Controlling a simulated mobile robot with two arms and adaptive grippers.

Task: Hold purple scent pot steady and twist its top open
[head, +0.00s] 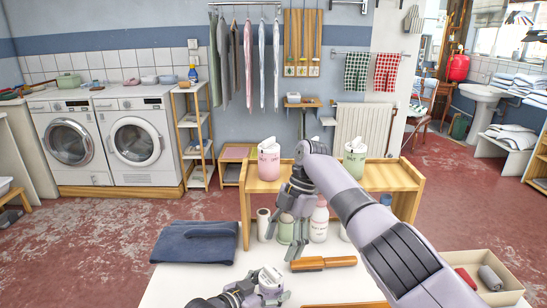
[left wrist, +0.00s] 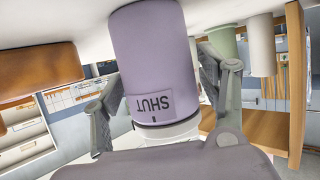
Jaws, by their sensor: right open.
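The purple scent pot (left wrist: 152,55) fills the middle of the left wrist view, which shows the scene upside down. A label (left wrist: 154,104) on it reads SHUT, and a white ring (left wrist: 168,132) sits at its end by my palm. My left gripper (left wrist: 165,82) has one finger against each side of the pot and looks shut on it. In the head view my left gripper (head: 268,287) is low over the white table, and its body mostly hides the pot. My right gripper (head: 289,214) is open and empty, above the table's far side.
A wooden-handled brush (head: 323,263), a folded blue cloth (head: 196,243) and a tray (head: 488,272) lie on the white table. Green (head: 286,230) and white (head: 319,222) bottles stand at its back. A wooden stand behind holds pink (head: 268,163) and green (head: 354,164) pots.

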